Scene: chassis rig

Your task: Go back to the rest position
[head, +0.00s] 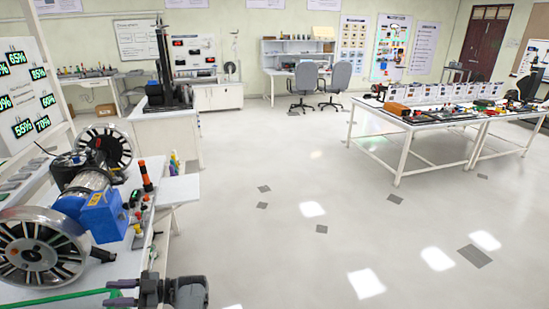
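My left gripper (122,293) is at the bottom left of the head view, by the near edge of the white bench. The chassis rig stands on the bench to the left, with a large spoked wheel (38,248), a second wheel (105,147), a silver motor (82,184) and a blue box (103,214). A green line (60,296) runs along the bench toward the fingers. My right gripper is not in view.
An orange-and-black signal post (146,177) and small controls stand on the bench beside the rig. A board with percentage labels (22,90) rises behind it. Open floor (290,180) lies to the right. A long white table (440,124) with tools stands farther right.

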